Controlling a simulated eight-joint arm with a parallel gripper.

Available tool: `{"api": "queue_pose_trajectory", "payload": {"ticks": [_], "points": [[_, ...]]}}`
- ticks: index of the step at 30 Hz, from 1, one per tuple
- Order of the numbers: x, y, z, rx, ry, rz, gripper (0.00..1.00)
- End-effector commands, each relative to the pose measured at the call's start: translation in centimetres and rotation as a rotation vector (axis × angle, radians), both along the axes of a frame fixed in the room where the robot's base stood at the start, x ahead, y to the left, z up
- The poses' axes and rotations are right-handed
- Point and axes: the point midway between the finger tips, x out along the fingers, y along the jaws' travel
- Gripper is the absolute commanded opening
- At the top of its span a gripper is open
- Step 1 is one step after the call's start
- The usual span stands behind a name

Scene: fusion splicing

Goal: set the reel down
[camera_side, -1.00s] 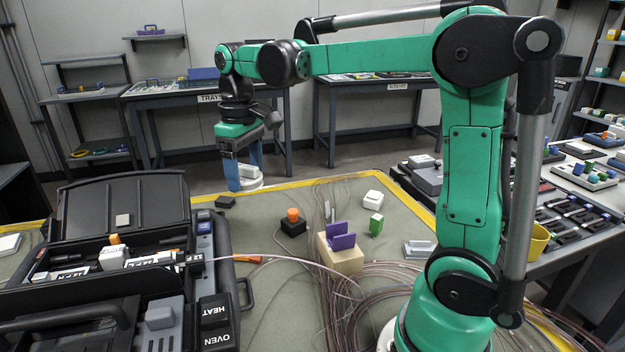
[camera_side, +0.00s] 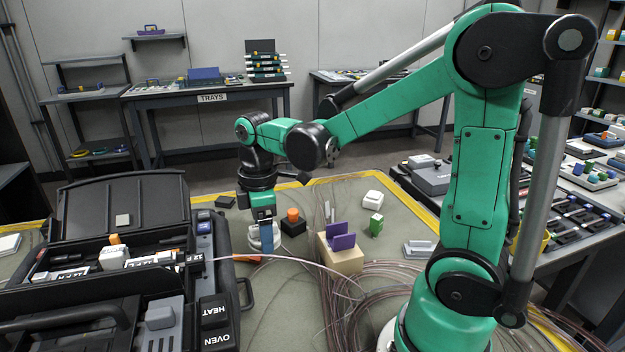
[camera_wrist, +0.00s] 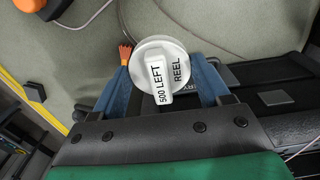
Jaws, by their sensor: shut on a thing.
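The white reel (camera_side: 257,243), a round disc with a raised grip, is held between the blue fingers of my gripper (camera_side: 264,226). In the wrist view the reel (camera_wrist: 180,50) reads "500 LEFT" and "REEL", and my gripper (camera_wrist: 163,84) has one finger on each side of it. In the side view the reel is upright, low over the grey-green mat (camera_side: 285,280). I cannot tell whether its underside touches the mat. The fingers hide part of the reel.
A black block with an orange knob (camera_side: 293,216) stands just right of the reel. A purple cradle on a tan block (camera_side: 341,260) is further right, with loose fibre coils (camera_side: 375,285) around it. The open black splicer case (camera_side: 120,215) is at the left.

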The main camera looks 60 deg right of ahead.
Motion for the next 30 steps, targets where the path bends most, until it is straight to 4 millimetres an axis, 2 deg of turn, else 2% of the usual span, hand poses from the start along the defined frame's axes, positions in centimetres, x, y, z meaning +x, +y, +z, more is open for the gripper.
{"api": "queue_pose_trajectory", "payload": {"ticks": [3,6,14,21,30], "points": [[0.1,0.0,-2.4,0.000,0.000,-0.001,0.17],[0.0,0.0,-3.8,0.000,0.000,-0.001,0.17],[0.0,0.0,-5.7,0.000,0.000,-0.001,0.17],[0.0,0.0,-8.6,0.000,0.000,-0.001,0.17],[0.0,0.0,-8.9,0.000,0.000,-0.001,0.17]]}}
